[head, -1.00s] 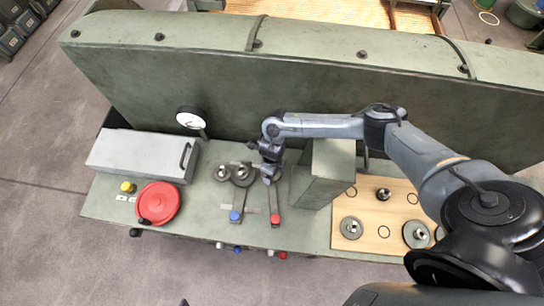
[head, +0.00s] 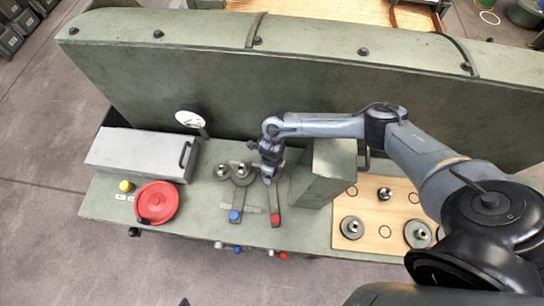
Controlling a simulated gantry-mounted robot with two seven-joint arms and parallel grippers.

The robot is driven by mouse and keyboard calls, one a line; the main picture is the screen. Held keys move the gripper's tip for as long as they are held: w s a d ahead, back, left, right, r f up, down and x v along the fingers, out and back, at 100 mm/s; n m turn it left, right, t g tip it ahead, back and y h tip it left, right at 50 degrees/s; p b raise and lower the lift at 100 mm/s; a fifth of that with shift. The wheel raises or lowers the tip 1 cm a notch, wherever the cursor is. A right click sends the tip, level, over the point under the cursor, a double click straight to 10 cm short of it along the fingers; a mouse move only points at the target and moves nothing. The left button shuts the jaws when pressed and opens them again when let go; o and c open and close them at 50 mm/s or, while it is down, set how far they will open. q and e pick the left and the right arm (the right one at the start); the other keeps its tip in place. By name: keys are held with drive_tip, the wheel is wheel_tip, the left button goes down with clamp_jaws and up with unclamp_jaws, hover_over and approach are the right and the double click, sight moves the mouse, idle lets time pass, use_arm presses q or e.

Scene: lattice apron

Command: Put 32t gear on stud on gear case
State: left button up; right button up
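The gear case is the green bench top (head: 205,215), with two grey gears (head: 223,172) and (head: 242,171) seated side by side on it. My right gripper (head: 268,178) points down just right of these gears, at the upper end of the lever with the red knob (head: 275,218). Its fingers are too small and hidden to show whether they are open or hold a gear. The stud under it is hidden. Loose gears lie on the wooden board (head: 370,243): one at the lower left (head: 351,228), one at the lower right (head: 417,234) and a small one (head: 384,194). My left gripper is not in view.
A green box (head: 325,175) stands close to the right of my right gripper. A tall green wall (head: 270,80) runs behind. A lever with a blue knob (head: 235,216), a red handwheel (head: 158,202), a grey box (head: 140,155) and a gauge (head: 190,119) are to the left.

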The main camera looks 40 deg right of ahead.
drive_tip(key=shift+f+b, duration=0.25)
drive_tip(key=shift+b, duration=0.05)
